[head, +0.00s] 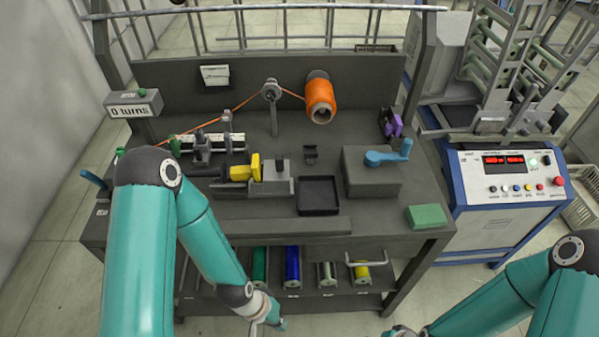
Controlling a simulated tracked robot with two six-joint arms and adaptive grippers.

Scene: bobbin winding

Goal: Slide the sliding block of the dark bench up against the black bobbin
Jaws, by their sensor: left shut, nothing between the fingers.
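The dark bench (330,228) fills the middle of the head view. A grey sliding block (270,186) sits on a low rail left of the bench's centre, with a small dark upright on top. A yellow part (255,168) is at its left side. My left gripper (275,322) is shut and empty, low in front of the bench's lower shelf, away from the block. My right gripper (398,332) barely shows at the bottom edge.
An empty black tray (319,208) lies right of the block. A grey box (372,182) with a blue crank, a purple item (391,124) and a green pad (427,216) are further right. An orange spool (320,98) feeds thread. Coloured spools lie on the lower shelf.

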